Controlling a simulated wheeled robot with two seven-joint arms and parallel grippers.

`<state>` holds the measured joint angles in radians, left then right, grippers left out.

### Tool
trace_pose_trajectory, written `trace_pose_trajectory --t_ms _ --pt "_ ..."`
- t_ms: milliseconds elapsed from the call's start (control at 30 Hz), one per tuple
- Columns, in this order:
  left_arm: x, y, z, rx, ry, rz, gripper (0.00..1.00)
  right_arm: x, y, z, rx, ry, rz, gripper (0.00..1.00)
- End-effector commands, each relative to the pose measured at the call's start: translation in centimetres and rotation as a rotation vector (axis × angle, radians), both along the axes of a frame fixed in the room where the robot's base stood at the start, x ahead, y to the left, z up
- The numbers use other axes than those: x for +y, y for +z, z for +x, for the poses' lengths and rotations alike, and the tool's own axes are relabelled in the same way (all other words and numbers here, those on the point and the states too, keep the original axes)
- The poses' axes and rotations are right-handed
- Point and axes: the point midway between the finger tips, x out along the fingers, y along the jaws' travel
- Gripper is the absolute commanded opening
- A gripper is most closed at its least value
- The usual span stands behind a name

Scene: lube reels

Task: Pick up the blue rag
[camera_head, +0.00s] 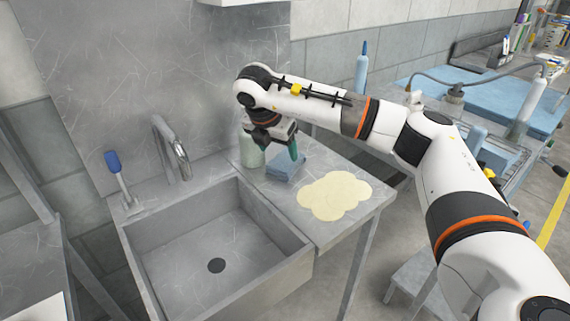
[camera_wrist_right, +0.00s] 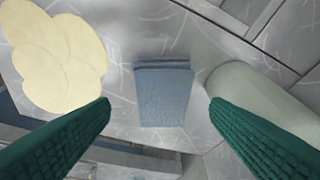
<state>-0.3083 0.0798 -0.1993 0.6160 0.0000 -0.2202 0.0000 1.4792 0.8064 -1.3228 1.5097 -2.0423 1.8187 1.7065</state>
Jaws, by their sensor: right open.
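The blue rag (camera_head: 286,167) is a folded stack lying on the metal counter to the right of the sink. In the right wrist view the blue rag (camera_wrist_right: 163,95) lies flat, centred between the fingers and beyond their tips. My right gripper (camera_head: 274,146) is above the rag, with its fingers pointing down; one green finger shows. In the wrist view both green fingers of the right gripper (camera_wrist_right: 158,104) are wide apart with nothing between them. My left gripper is not in view.
A pale green bottle (camera_head: 250,150) stands close to the left of the rag; it also shows beside the right-hand finger in the wrist view (camera_wrist_right: 255,95). A flat cream cloud-shaped patch (camera_head: 334,195) lies nearer on the counter (camera_head: 330,229). The sink (camera_head: 216,240) is empty.

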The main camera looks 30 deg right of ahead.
Motion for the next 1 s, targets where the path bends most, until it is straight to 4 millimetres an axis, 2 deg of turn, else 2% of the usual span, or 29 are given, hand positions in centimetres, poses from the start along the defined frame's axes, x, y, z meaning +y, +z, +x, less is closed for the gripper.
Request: trace_pose_trajectory --t_ms 267,500,800,867,1000 --pt "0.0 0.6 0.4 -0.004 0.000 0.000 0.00 -1.0 -2.0 0.6 0.002 -0.001 0.000 0.71" --pt "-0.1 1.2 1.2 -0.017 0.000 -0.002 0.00 -2.3 -5.1 1.5 0.001 0.001 -0.001 0.71" --pt "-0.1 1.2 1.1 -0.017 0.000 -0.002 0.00 -2.5 -5.7 1.6 0.000 0.002 0.001 0.71" --pt "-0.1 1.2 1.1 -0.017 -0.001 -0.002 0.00 -2.5 -5.7 1.6 0.000 0.002 0.001 0.63" --pt "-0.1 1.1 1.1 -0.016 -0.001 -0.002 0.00 -2.5 -5.6 1.6 0.000 0.002 0.001 0.40"
